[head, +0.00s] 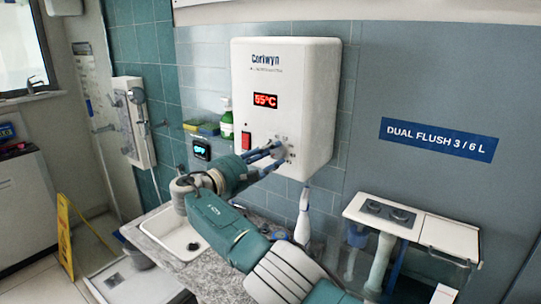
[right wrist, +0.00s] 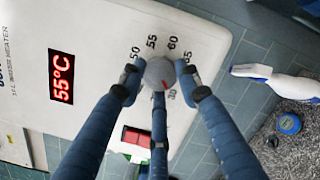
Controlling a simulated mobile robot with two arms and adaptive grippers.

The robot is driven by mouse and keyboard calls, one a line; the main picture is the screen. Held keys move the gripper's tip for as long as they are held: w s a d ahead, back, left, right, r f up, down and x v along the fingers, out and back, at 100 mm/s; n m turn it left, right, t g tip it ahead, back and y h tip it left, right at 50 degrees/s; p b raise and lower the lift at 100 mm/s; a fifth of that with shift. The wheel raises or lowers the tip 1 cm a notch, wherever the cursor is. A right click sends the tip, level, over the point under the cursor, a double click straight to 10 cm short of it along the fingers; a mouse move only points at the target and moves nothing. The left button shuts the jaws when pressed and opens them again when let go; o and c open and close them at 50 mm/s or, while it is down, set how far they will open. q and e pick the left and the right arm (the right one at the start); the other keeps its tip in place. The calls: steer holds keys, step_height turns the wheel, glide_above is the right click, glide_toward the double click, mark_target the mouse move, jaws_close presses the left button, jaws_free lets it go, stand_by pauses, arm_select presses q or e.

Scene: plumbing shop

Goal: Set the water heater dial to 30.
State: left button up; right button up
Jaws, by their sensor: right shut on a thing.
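The white water heater (head: 318,85) hangs on the tiled wall, and its red display (head: 265,101) reads 55°C. The display also shows, turned on its side, in the right wrist view (right wrist: 61,76). The round grey dial (right wrist: 159,73) is on the heater's front, with printed numbers around it; 50, 55, 60 and 65 are legible. My right gripper (right wrist: 157,82) is shut on the dial, its blue fingers around the rim; in the head view it reaches the heater's lower right front (head: 272,153). Fingers hide part of the scale, and I cannot make out a pointer mark. My left gripper is not in view.
A red switch (head: 246,140) is on the heater, left of the dial. A green bottle (head: 227,124) stands left of the heater. A sink (head: 160,232) in a speckled counter is below. A white-and-blue brush-like item (head: 303,215) is below the heater.

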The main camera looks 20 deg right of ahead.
steer(key=shift+d+r, duration=0.1)
steer(key=shift+r, duration=0.05)
steer(key=o, duration=1.1)
steer(key=shift+o, duration=0.3)
steer(key=shift+d, duration=0.1)
steer(key=shift+s+a, duration=0.15)
steer(key=shift+a, duration=0.3)
steer(key=v, duration=0.6)
steer(key=shift+s+a, duration=0.2)
